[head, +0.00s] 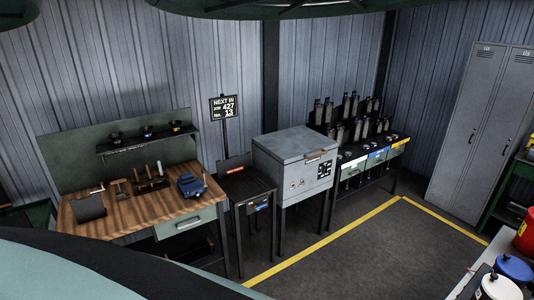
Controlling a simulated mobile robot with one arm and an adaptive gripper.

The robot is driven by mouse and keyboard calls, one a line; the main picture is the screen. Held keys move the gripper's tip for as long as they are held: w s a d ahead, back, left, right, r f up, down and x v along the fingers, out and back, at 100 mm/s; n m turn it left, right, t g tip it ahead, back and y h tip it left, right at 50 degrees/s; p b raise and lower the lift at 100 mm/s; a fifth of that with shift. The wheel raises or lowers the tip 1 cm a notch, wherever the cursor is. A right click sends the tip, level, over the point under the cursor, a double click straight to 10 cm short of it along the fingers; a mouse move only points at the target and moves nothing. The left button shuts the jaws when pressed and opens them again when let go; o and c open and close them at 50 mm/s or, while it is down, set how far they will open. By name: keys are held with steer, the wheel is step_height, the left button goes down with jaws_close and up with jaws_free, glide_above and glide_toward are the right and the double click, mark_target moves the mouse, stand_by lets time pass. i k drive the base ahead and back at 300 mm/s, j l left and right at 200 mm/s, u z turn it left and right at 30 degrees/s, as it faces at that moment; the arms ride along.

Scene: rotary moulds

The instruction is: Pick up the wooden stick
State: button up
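A wooden workbench (130,212) with a green back panel stands at the left against the wall. On it is a small dark rack (152,185) with several upright, thin tools. A brown wooden piece (121,188) stands just left of the rack. My gripper is not in view, so its state and its distance to these things do not show.
A blue vise (191,185) sits right of the rack. A dark side table (250,187), a grey cabinet (295,160) and a rack of metal moulds (350,120) stand along the wall. Grey lockers (480,125) are at right. Floor inside the yellow lines (340,234) is clear.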

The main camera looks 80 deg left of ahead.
mark_target(147, 167)
steer(key=k+j+u, duration=0.15)
steer(key=j+u, duration=0.15)
steer(key=j, duration=0.15)
steer(key=k+j+u, duration=0.1)
steer(key=j+u, duration=0.15)
steer(key=j, duration=0.2)
steer(key=j+u, duration=0.3)
steer(key=j, duration=0.15)
steer(key=j+u, duration=0.3)
steer(key=j, duration=0.25)
steer(key=j+u, duration=0.3)
steer(key=j, duration=0.15)
steer(key=i+j+u, duration=0.1)
steer(key=j+u, duration=0.15)
steer(key=j, duration=0.25)
steer(key=i+j+u, duration=0.15)
steer(key=j+u, duration=0.15)
steer(key=j, duration=0.15)
steer(key=i+j+u, duration=0.3)
steer(key=k+j, duration=0.1)
